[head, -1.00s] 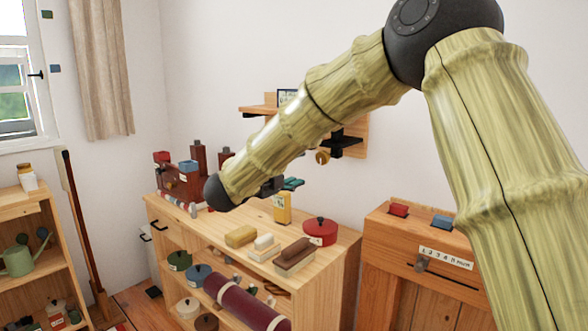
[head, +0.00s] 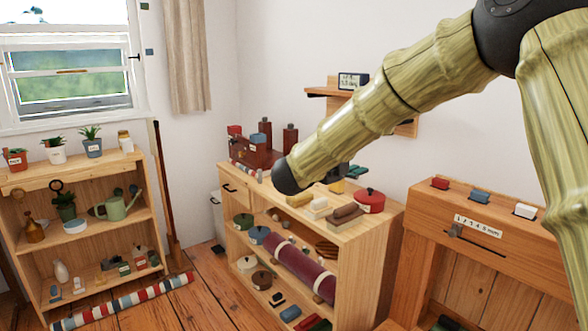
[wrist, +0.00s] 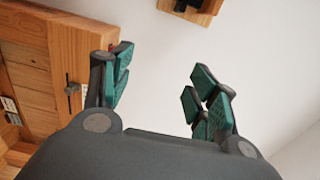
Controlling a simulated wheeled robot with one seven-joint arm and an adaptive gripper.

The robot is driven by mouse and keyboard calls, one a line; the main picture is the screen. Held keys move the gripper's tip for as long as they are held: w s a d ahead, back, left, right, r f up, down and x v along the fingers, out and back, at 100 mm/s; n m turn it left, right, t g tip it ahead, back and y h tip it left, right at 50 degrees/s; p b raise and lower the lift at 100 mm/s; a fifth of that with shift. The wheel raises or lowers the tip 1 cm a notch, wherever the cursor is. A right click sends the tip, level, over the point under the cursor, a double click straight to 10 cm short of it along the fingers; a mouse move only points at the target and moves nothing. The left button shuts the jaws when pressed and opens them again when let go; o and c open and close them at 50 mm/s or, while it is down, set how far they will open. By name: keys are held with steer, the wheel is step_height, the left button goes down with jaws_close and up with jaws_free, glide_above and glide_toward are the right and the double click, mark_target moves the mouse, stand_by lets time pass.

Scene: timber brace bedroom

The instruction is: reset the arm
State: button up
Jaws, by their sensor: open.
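My gripper (wrist: 160,88) is open and empty in the wrist view, with its green-padded fingers spread apart and bare white wall behind them. In the head view my bamboo-patterned arm reaches in from the upper right, and its dark elbow end hangs in front of the wooden shelf unit (head: 385,243). Only a small dark part of the gripper shows behind the arm there, above the unit's top. The gripper touches nothing that I can see.
A red pot (head: 370,201), brushes and a brown box (head: 257,152) stand on the unit's top. A wooden cabinet (head: 490,235) is at the right. A plant shelf (head: 85,174) stands below the window (head: 70,75). A striped roll (head: 130,302) lies on the floor.

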step_height(320, 180, down, 26)
steer(key=d+n+t+y, duration=0.2)
steer(key=n+y, duration=0.4)
steer(key=n, duration=0.4)
steer(key=s+f+n+g+y, duration=0.2)
steer(key=s+f+n, duration=0.2)
steer(key=s+f, duration=0.65)
steer(key=s+f+n+g+y, duration=0.25)
steer(key=s+f+n, duration=0.25)
steer(key=f, duration=1)
steer(key=s+d+f+n+g+y, duration=0.1)
steer(key=s+f+n+g, duration=0.3)
steer(key=s, duration=0.8)
steer(key=s+d+f+n+g+y, duration=0.15)
steer(key=s+f, duration=0.45)
steer(key=s, duration=0.6)
steer(key=s+d+f+n+g+y, duration=0.1)
steer(key=s+d+f+n+g, duration=0.15)
steer(key=s+f, duration=0.65)
steer(key=s+r+p, duration=0.3)
steer(key=r+p, duration=0.4)
steer(key=r, duration=0.2)
steer(key=s+r+p, duration=0.3)
steer(key=r+p, duration=0.4)
steer(key=r, duration=0.2)
steer(key=shift+s+a+g+p, duration=0.3)
steer(key=shift+a+g, duration=0.05)
steer(key=shift+g, duration=0.1)
